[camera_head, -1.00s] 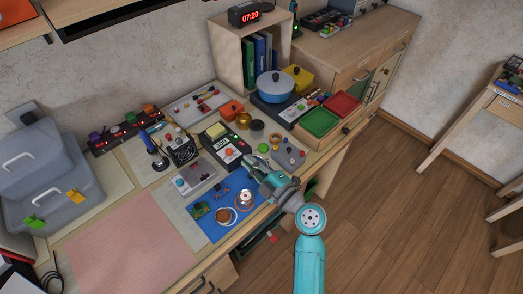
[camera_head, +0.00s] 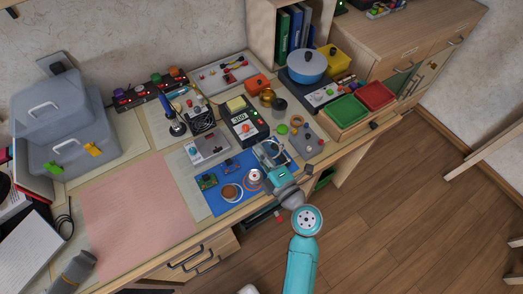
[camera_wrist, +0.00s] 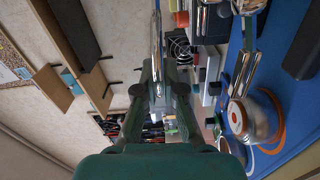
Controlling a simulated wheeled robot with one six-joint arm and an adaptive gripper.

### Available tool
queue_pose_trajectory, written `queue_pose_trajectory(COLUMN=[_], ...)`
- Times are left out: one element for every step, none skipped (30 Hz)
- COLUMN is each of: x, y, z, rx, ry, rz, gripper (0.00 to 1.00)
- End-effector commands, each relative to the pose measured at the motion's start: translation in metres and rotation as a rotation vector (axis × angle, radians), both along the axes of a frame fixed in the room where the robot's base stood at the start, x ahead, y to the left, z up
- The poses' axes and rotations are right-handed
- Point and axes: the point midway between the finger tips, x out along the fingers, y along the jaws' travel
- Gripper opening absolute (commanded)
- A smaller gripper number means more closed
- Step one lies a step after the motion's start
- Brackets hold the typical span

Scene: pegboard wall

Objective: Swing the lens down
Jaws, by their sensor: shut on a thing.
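A shiny, narrow metal-edged piece, which looks like the lens seen edge-on (camera_wrist: 157,45), stands between my fingers in the wrist view. My gripper (camera_wrist: 156,97) is shut on it. In the head view my gripper (camera_head: 268,157) is above the right end of the blue mat (camera_head: 228,203), and its fingers partly hide the lens. A round metal stand (camera_wrist: 250,118) with shiny rods stands on the mat, beside my gripper in the wrist view. Its base (camera_head: 253,175) shows left of my gripper in the head view. The joint of the lens is too small to make out.
Green (camera_head: 346,111) and red trays are farther right. The pink sheet (camera_head: 135,205) is bare.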

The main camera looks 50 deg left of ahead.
Motion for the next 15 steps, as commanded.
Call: queue_pose_trajectory(x=[0.0002,0.0002,0.0003,0.0003,0.0003,0.0003,0.0004,0.0004,0.0004,0.0004,0.0004,0.0004,0.0004,0.0004,0.0004], y=[0.0,0.0,0.0,0.0,0.0,0.0,0.0,0.0,0.0,0.0,0.0,0.0,0.0,0.0,0.0], z=[-0.0001,-0.0001,0.0,0.0,0.0,0.0,0.0,0.0,0.0,0.0,0.0,0.0,0.0,0.0,0.0], rx=[0.0,0.0,0.0,0.0,0.0,0.0,0.0,0.0,0.0,0.0,0.0,0.0,0.0,0.0,0.0], ry=[0.0,0.0,0.0,0.0,0.0,0.0,0.0,0.0,0.0,0.0,0.0,0.0,0.001,0.001,0.001], rz=[-0.001,-0.001,-0.001,-0.001,-0.001,-0.001,-0.001,-0.001,-0.001,-0.001,-0.001,-0.001,-0.001,-0.001,-0.001], gripper=[0.0,0.0,0.0,0.0,0.0,0.0,0.0,0.0,0.17,0.25,0.32,0.33,0.33,0.33,0.33])
